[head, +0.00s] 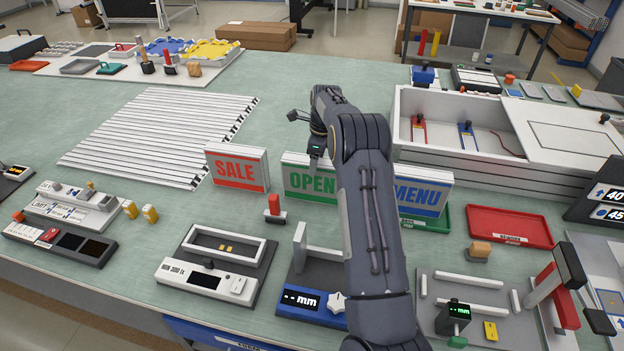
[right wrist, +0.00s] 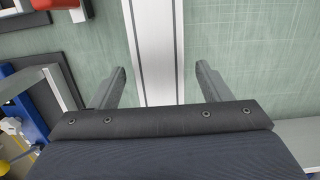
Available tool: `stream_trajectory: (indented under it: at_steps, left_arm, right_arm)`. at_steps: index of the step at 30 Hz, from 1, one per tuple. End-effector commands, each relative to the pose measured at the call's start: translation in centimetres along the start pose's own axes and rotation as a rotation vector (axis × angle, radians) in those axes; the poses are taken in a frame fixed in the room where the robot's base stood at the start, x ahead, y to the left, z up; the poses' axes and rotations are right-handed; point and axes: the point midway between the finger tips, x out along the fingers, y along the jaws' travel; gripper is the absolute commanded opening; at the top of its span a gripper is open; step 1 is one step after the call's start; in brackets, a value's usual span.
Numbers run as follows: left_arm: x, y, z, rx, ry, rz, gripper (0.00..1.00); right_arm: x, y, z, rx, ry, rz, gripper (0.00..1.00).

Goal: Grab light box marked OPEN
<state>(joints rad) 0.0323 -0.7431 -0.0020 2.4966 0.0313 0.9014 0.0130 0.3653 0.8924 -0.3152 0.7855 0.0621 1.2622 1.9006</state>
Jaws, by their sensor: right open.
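The OPEN light box (head: 308,183), white with a green face, stands upright on the green table between the SALE light box (head: 237,168) and the MENU light box (head: 424,196). My right arm hides its right part. My right gripper (head: 317,157) is at its top edge, pointing down. In the right wrist view, my open right gripper (right wrist: 160,70) has one finger on each side of a white box top (right wrist: 152,45), with a gap on both sides. The lettering is not visible there. My left gripper is not in view.
A ribbed white panel (head: 160,135) lies at the left. A white drawer unit (head: 450,155) stands behind the MENU box. A red tray (head: 509,226) lies to the right. Gauges and fixtures, including a blue mm unit (head: 308,300), line the front.

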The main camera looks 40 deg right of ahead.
Motion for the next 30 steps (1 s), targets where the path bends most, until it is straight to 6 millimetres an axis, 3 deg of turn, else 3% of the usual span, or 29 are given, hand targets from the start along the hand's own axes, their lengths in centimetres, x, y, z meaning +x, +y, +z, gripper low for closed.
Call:
stream_trajectory:
  at_steps: [2, 7, 16, 30]
  left_arm:
    - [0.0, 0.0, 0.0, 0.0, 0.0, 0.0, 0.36]
    - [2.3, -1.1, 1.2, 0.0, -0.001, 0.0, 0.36]
    - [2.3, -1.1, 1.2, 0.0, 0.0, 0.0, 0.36]
    - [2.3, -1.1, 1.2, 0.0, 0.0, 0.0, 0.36]
  right_arm:
    - [1.1, 0.1, 0.1, 0.0, 0.001, 0.003, 0.71]
    - [4.3, 0.1, 0.2, -0.001, 0.0, 0.002, 0.71]
    - [4.5, 0.1, 0.3, -0.001, -0.001, 0.0, 0.7]
    - [4.5, 0.1, 0.3, -0.002, -0.001, 0.001, 0.08]
